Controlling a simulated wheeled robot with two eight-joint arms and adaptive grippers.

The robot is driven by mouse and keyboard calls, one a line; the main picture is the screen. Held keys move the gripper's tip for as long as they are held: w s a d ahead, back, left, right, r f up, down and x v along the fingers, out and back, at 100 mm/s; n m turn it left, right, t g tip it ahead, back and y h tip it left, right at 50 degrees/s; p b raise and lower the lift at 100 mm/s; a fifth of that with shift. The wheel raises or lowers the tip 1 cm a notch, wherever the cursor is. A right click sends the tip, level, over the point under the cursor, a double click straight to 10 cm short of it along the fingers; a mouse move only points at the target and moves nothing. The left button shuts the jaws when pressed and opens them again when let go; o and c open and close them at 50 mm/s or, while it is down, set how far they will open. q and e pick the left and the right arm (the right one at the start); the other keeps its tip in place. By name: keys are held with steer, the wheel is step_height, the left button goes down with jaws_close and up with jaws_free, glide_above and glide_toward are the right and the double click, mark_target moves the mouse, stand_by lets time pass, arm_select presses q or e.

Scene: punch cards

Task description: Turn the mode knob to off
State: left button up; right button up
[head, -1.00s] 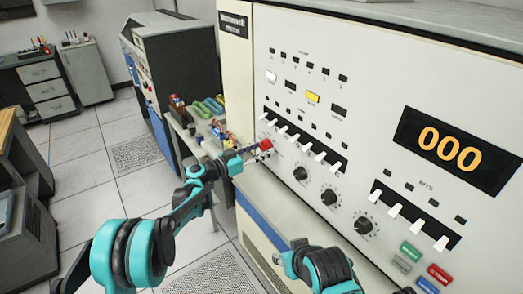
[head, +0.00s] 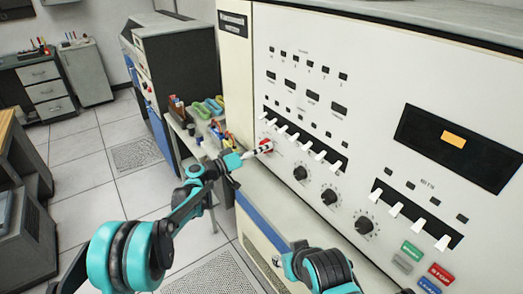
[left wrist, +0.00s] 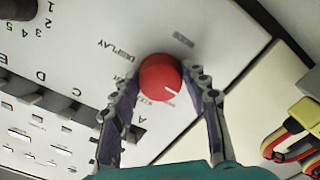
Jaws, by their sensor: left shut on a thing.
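In the left wrist view the round red knob (left wrist: 160,78) shows a white pointer line towards the lower right. My left gripper (head: 262,148) reaches it from the left and is shut on it, one finger on each side. Small labels surround the knob, partly hidden by the fingers; "DISPLAY" is legible, but I cannot read which mark the pointer meets. My right arm shows at the bottom; its gripper is out of view.
The console display (head: 457,147) is dark with a small amber block. Black knobs (head: 330,196) and white switches (head: 320,155) lie to the right. A side table with coloured items (head: 212,108) stands behind my left gripper. Floor at left is open.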

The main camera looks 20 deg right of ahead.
arm_select(q)
steer(key=shift+n, duration=0.3)
steer(key=o, duration=1.2)
steer(key=shift+c, duration=0.2)
steer(key=v, duration=1.2)
